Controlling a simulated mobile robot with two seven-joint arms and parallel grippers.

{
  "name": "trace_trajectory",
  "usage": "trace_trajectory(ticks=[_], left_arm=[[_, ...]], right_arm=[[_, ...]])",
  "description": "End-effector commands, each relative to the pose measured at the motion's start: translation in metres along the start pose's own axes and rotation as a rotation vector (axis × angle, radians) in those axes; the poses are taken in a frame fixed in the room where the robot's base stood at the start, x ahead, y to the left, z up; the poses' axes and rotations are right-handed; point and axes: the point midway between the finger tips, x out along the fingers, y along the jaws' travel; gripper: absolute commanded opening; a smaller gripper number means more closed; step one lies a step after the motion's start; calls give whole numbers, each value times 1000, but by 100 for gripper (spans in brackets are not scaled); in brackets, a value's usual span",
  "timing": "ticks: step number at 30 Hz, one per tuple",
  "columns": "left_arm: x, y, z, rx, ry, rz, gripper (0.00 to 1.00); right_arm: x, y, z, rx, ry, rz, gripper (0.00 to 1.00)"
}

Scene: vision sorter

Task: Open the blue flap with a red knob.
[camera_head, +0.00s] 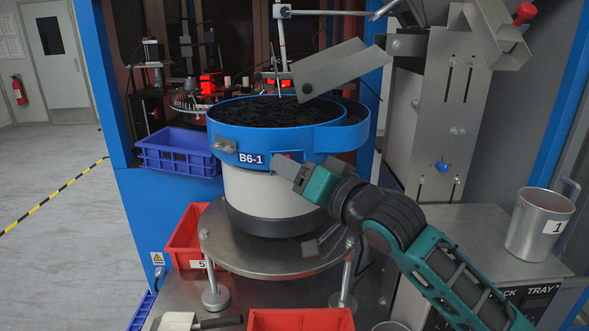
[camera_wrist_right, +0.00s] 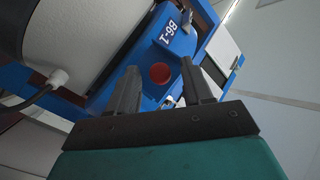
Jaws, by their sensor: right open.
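The blue flap (camera_wrist_right: 148,98) is part of the blue band around the feeder bowl (camera_head: 340,135), close to the B6-1 label (camera_head: 251,158). Its round red knob (camera_wrist_right: 160,73) shows in the right wrist view, between the two fingertips in the picture. I cannot tell how far ahead of them it is. My right gripper (camera_head: 284,168) is open, in front of the bowl just right of the label, and covers most of the knob in the head view. It also shows in the right wrist view (camera_wrist_right: 159,65), with nothing held. My left gripper is not in view.
A round metal stand (camera_head: 270,258) carries the bowl. A blue crate (camera_head: 177,152) and a red bin (camera_head: 184,238) are at left, another red bin (camera_head: 300,320) in front. A metal chute (camera_head: 340,66) overhangs the bowl. A metal cup (camera_head: 540,222) stands at right.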

Motion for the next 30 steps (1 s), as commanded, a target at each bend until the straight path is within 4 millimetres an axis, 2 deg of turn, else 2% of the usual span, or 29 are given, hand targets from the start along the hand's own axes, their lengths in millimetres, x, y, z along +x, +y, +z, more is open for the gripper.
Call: trace_trajectory(ticks=[9,25,30], left_arm=[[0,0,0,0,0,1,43],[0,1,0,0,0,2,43],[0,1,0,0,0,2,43]], right_arm=[[3,0,0,0,0,-1,50],[3,0,0,0,0,0,0],[2,0,1,-1,1,-1,0]])
